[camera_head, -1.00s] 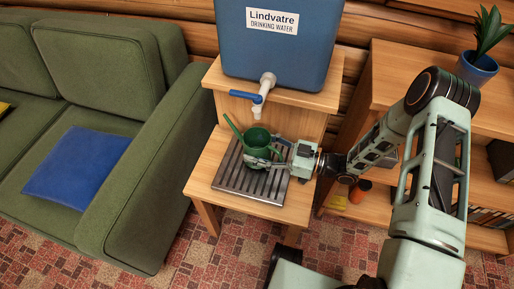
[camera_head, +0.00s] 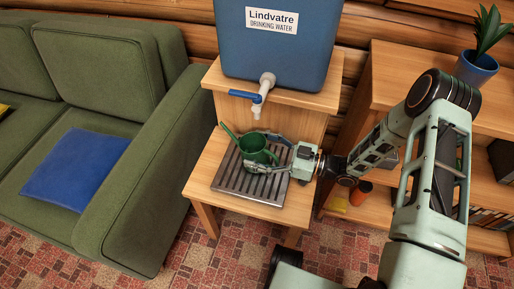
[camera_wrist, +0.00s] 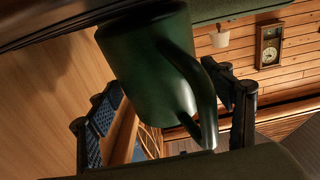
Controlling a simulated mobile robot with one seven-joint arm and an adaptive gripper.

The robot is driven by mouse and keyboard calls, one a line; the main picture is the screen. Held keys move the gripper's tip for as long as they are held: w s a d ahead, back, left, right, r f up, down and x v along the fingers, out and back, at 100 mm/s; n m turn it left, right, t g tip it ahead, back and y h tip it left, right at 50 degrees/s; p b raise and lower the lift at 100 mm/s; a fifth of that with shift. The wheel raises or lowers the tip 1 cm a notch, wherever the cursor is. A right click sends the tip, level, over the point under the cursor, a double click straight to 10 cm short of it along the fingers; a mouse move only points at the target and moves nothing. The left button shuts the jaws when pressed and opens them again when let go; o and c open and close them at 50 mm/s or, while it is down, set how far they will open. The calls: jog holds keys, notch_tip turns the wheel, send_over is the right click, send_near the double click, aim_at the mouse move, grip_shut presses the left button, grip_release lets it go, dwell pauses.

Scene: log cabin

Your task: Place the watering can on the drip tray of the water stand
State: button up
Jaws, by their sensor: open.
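The dark green watering can (camera_head: 251,146) stands upright on the slatted metal drip tray (camera_head: 230,180) of the water stand, toward its back half, below and near the tap (camera_head: 264,88). Its spout points to the back left. My gripper (camera_head: 263,155) is open, coming from the right, with its fingers on either side of the can. In the wrist view the can (camera_wrist: 140,65) fills the upper middle and its handle lies between the spread fingers (camera_wrist: 165,115). The can's underside is hidden in the head view.
The blue water tank (camera_head: 275,50) sits on the wooden stand's upper shelf (camera_head: 316,98). A green sofa (camera_head: 150,170) is close on the left. A wooden shelf unit (camera_head: 395,75) with a potted plant (camera_head: 480,65) stands at right.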

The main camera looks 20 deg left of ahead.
jog(key=shift+s+f, duration=0.1)
jog(key=shift+f, duration=0.3)
jog(key=shift+r+p, duration=0.55)
jog(key=shift+p, duration=0.3)
jog(key=w+d+p, duration=0.1)
jog(key=d, duration=1.1)
jog(key=shift+w, duration=0.2)
jog(key=shift+a+r, duration=0.1)
